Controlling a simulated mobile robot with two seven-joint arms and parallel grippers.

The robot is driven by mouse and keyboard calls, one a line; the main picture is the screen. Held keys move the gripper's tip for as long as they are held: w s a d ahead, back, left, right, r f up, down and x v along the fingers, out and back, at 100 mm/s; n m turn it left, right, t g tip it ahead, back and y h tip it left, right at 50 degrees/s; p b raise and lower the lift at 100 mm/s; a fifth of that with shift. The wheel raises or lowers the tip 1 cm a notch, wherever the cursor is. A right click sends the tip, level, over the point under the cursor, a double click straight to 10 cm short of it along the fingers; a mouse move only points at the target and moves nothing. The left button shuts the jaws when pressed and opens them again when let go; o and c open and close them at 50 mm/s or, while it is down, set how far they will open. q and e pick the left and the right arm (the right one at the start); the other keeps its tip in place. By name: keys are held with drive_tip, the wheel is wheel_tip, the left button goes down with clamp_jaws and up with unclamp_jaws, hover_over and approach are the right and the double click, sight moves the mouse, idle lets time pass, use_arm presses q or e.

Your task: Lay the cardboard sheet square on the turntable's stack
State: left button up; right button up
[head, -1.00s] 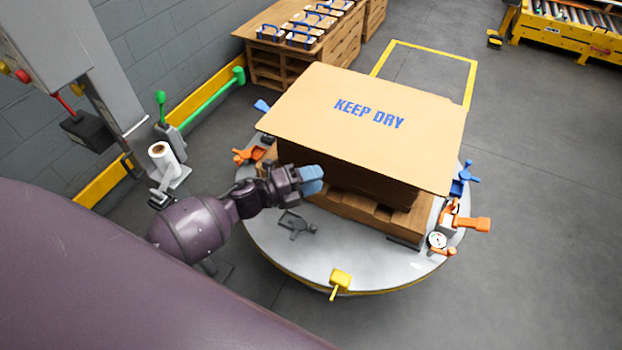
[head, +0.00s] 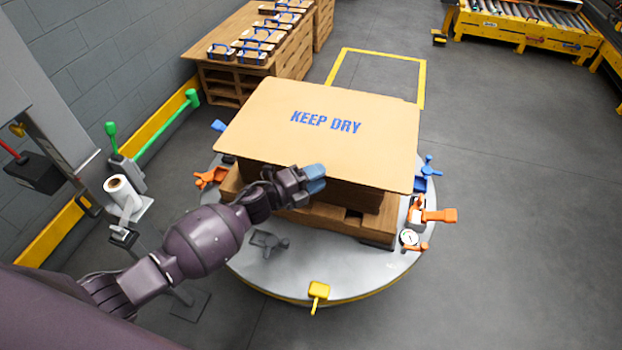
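The tan cardboard sheet (head: 350,155), printed KEEP DRY in blue, lies on top of the brown stack (head: 350,195). It overhangs the stack at the front and right, and its edges look slightly turned from the stack's. The stack stands on a wooden pallet (head: 362,228) on the round grey turntable (head: 330,272). My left gripper (head: 315,179), with blue fingertips, is at the sheet's front edge, in front of the stack. Its fingertips look close together; I cannot tell whether they touch or grip the sheet. My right gripper is out of view.
Orange clamps (head: 436,215), a round gauge (head: 409,237), a yellow handle (head: 318,291) and a grey clamp (head: 268,242) sit around the turntable rim. A white roll (head: 118,187) stands at left. Floor at right is clear.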

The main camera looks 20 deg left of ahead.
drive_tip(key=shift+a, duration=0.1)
use_arm(q)
drive_tip(key=shift+c, duration=1)
clamp_jaws()
drive_tip(key=shift+w+a, duration=0.1)
